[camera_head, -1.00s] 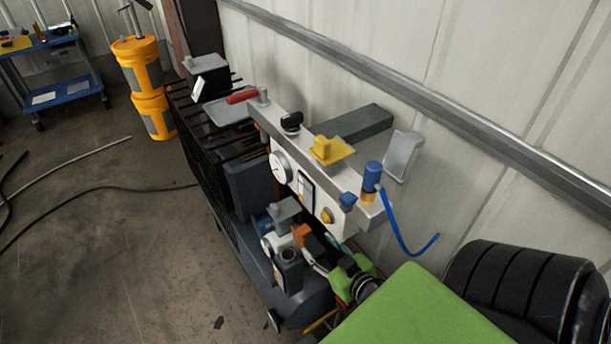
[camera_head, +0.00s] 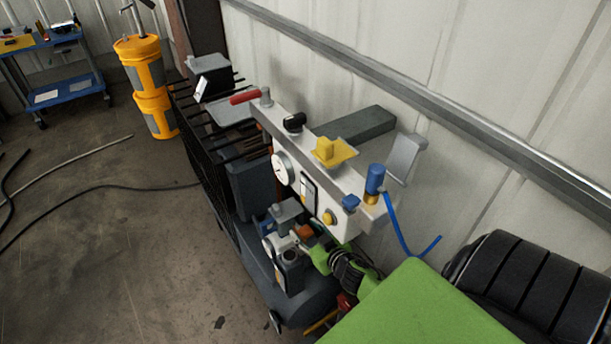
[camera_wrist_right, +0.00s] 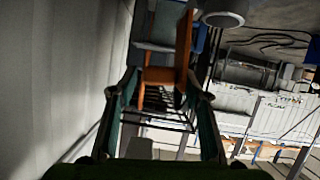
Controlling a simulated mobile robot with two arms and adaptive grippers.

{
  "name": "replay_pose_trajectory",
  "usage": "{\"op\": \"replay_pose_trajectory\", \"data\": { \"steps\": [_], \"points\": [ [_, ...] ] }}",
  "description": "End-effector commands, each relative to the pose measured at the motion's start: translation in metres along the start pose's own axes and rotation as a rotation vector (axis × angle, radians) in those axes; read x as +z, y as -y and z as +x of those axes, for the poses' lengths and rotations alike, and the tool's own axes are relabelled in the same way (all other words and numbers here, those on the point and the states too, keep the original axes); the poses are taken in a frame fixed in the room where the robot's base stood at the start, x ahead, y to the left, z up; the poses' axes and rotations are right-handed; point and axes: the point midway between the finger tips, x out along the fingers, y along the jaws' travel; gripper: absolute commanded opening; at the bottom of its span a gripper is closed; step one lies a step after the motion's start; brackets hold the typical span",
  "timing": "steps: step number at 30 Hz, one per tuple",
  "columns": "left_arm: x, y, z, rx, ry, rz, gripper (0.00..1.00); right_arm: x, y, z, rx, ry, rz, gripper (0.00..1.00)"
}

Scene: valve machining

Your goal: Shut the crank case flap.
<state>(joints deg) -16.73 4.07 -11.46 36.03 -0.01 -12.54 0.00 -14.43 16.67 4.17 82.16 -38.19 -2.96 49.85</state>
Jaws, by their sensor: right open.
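An orange part, which I take to be the crank case flap (camera_head: 304,231), is on the small grey compressor pump (camera_head: 288,255) in the head view. My right gripper (camera_head: 312,243) is right beside it and hides part of it. In the right wrist view the orange flap (camera_wrist_right: 158,76) shows between the two fingers of my open right gripper (camera_wrist_right: 162,98), with one edge standing up on the right. I cannot tell whether a finger touches it. My left gripper is in neither view now.
A white panel (camera_head: 317,213) with a gauge, yellow and blue fittings stands behind the pump. A blue hose (camera_head: 398,228) hangs at its right. The corrugated wall is close behind. Open floor (camera_head: 110,240) lies to the left, with cables and a yellow container (camera_head: 146,88).

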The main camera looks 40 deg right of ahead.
Motion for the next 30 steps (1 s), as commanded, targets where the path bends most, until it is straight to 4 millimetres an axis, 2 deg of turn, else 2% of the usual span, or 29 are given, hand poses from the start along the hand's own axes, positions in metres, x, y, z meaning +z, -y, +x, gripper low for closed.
{"op": "replay_pose_trajectory", "data": {
  "steps": [11,16,17,30],
  "points": [
    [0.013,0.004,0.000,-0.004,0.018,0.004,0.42,0.000,0.000,0.006,0.000,0.000,0.000,0.44],
    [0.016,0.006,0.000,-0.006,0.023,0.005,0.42,0.000,0.000,0.006,0.001,0.000,0.000,0.03],
    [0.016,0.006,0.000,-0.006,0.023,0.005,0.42,0.000,0.000,0.006,0.001,0.000,0.000,0.00],
    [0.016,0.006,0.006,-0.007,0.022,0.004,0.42,0.000,0.007,0.006,0.033,0.000,-0.073,0.00]
  ]
}}
